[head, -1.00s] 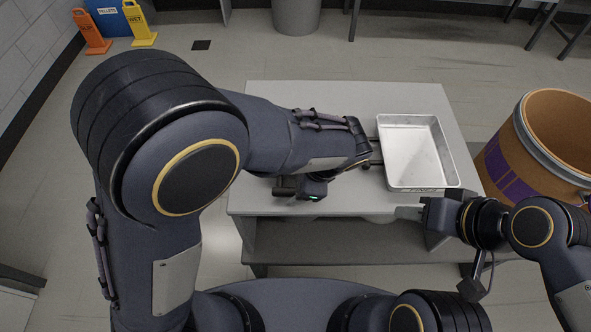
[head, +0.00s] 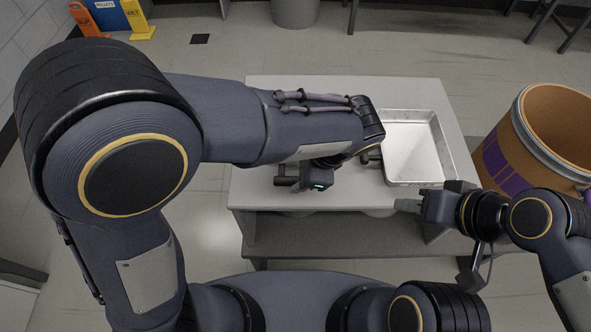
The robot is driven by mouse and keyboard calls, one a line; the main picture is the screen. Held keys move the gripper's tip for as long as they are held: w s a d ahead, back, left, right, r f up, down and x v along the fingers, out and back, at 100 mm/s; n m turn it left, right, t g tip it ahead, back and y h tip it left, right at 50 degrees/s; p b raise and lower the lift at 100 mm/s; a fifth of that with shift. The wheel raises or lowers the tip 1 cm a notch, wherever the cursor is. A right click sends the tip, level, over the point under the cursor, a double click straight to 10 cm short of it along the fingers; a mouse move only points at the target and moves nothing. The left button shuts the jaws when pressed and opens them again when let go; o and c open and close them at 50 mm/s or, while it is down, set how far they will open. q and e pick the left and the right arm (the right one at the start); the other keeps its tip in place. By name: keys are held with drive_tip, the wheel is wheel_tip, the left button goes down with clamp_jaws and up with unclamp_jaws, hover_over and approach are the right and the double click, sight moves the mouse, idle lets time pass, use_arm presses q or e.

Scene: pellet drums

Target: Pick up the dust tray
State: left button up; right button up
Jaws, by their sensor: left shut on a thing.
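The dust tray (head: 412,165) is a shallow silver-grey metal pan with raised walls. It appears to rest on the right part of the grey table. My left gripper (head: 372,155) is at the tray's left wall and is shut on it; my own wrist hides part of the fingers and that side of the tray. My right gripper (head: 406,205) is in front of the tray's near edge, pointing left and apart from the tray. Its fingers are too small to read as open or shut.
The grey table (head: 262,110) has free room on its left, with a lower shelf below. An orange drum with a purple band (head: 498,165) stands to the right of the table. A grey bin (head: 295,12) and yellow and orange floor signs (head: 138,20) are behind.

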use_arm(q)
drive_tip(key=s+d+r+p, duration=0.1)
drive_tip(key=s+d+r, duration=0.5)
drive_tip(key=s, duration=0.5)
wheel_tip(320, 180, up, 2)
drive_tip(key=shift+r, duration=0.1)
drive_tip(key=shift+w, duration=0.15)
